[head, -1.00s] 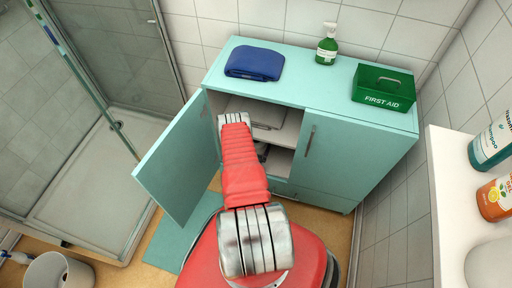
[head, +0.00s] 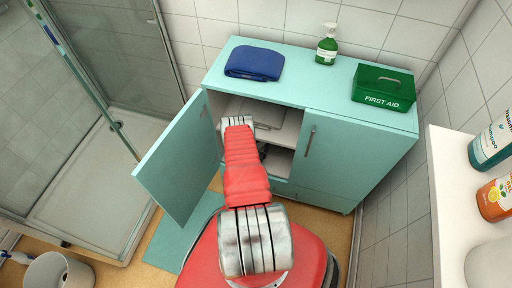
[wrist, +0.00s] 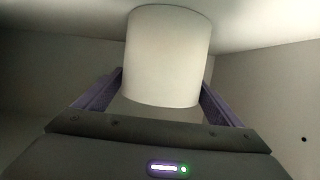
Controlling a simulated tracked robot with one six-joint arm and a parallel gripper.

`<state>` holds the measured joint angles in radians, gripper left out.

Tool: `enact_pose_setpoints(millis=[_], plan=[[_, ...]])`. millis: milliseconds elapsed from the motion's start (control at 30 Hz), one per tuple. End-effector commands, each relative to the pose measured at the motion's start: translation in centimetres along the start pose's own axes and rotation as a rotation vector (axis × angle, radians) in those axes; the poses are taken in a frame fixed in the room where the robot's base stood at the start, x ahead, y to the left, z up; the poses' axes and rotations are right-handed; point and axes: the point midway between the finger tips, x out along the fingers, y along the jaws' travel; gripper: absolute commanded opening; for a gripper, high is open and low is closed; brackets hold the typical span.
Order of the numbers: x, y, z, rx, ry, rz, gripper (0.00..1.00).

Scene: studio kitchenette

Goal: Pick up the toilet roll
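The toilet roll (wrist: 168,55) is a plain white cylinder, upright in the middle of the wrist view. My gripper (wrist: 163,88) shows there as two purple fingers, spread wide, one on each side of the roll's lower part. The fingers look open around it; whether either touches it cannot be told. In the head view my red arm reaches into the open left side of the teal cabinet (head: 352,165). The fingers and the roll are hidden there by the arm and cabinet.
The cabinet door (head: 180,160) stands open left of my arm. A blue folded cloth (head: 254,63), a green soap bottle (head: 327,46) and a first aid box (head: 383,88) stand on top. Pale compartment walls surround the gripper. A white shelf (head: 447,210) with bottles is at right.

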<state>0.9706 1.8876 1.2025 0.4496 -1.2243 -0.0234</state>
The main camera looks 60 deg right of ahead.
Motion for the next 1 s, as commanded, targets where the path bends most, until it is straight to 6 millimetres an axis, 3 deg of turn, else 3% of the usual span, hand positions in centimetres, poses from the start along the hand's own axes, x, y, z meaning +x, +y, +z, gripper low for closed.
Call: enact_pose_setpoints(millis=[400, 767, 1000], plan=[[0.0, 0.0, 0.0, 0.0, 0.0, 0.0, 0.59], [-0.2, 0.0, -0.2, 0.0, 0.0, 0.001, 0.59], [-0.8, 0.0, -1.8, 0.0, 0.001, 0.001, 0.59]])
